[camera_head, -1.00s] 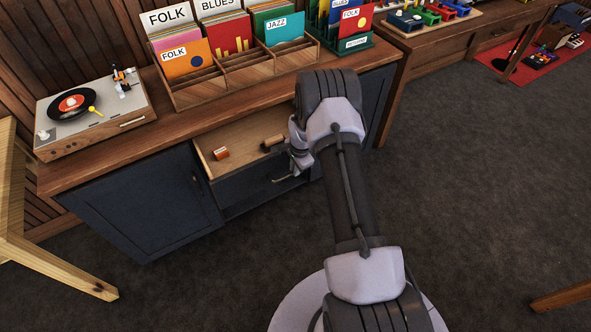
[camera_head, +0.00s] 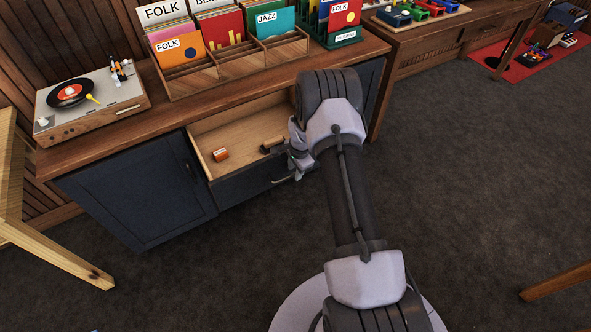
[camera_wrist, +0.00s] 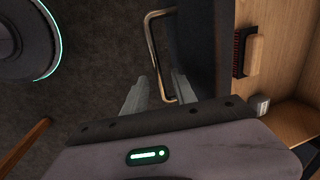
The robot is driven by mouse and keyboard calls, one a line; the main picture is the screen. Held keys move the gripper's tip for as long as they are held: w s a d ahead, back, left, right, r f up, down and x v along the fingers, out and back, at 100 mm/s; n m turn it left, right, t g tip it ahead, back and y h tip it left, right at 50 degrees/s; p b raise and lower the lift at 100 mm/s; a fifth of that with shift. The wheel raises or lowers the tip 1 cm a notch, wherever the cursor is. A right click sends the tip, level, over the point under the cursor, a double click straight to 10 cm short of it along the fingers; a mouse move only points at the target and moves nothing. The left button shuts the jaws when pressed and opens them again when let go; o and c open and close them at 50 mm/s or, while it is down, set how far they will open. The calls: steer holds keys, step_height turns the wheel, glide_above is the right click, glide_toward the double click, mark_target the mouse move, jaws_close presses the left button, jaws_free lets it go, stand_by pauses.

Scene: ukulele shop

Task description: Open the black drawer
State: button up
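The black drawer (camera_head: 245,187) in the middle of the cabinet stands pulled out, its pale wooden inside showing. Its metal bar handle (camera_wrist: 154,45) is in the wrist view, on the outside of the dark drawer front. My gripper (camera_wrist: 160,82) is at the handle, with its two fingers apart and one on each side of the bar. Gaps show between the bar and the fingers, so it does not look clamped. In the head view my arm hides most of the gripper and the drawer's right end.
An orange-and-white box (camera_head: 220,155) and a dark, wooden-backed brush (camera_wrist: 251,55) lie in the drawer. A turntable (camera_head: 92,100) and record bins (camera_head: 235,66) stand on top. A wooden frame (camera_head: 55,255) is at left. The carpet in front is clear.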

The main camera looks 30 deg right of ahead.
steer(key=shift+r, duration=0.1)
steer(key=s+r+p, duration=0.3)
steer(key=r+p, duration=0.2)
steer(key=r, duration=1.2)
steer(key=shift+s+p, duration=0.15)
steer(key=shift+p, duration=0.2)
steer(key=shift+d, duration=0.1)
